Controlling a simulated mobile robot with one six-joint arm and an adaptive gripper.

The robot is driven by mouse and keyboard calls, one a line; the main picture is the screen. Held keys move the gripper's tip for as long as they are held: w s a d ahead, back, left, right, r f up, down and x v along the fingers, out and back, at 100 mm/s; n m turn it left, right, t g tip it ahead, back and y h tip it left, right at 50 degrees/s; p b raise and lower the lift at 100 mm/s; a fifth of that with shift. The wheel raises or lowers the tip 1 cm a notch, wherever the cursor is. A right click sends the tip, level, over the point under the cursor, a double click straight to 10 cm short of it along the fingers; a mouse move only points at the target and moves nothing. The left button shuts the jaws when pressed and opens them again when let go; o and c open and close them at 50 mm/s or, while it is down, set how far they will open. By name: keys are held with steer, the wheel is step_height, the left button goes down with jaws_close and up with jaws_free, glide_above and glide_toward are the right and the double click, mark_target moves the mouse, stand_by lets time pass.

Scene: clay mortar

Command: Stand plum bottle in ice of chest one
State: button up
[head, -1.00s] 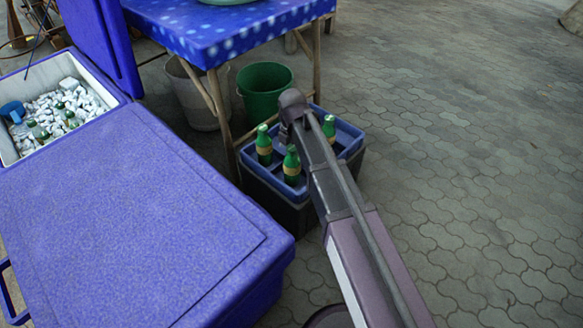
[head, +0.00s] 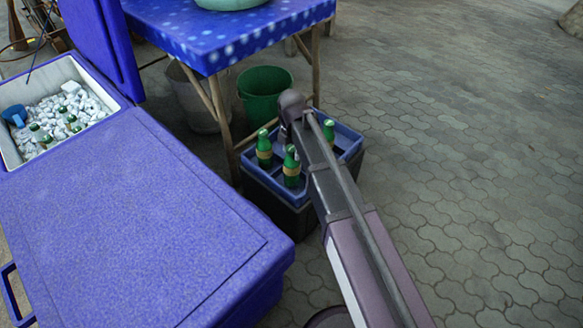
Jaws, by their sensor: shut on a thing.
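A blue chest (head: 97,84) stands open at the left with white ice (head: 62,103) inside. Several green bottles (head: 47,141) stick out of the ice. A blue-rimmed crate (head: 262,181) stands on the floor at centre, beneath my arm. Green bottles with tan labels stand in it: one at the left (head: 264,151), one at the front (head: 291,168) and one at the right (head: 329,131). No plum-coloured bottle can be made out. My arm reaches over the crate; its wrist points down there. My fingers and anything between them are hidden behind the arm.
A large blue lid or box top (head: 130,215) fills the lower left. A blue spotted table (head: 235,33) with a teal basin (head: 232,4) stands behind the crate. Under it are a green bucket (head: 264,95) and a grey bucket (head: 196,100). Paved floor at the right is clear.

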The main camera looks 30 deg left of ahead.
step_height(320, 180, up, 17)
steer(key=p, duration=1.6)
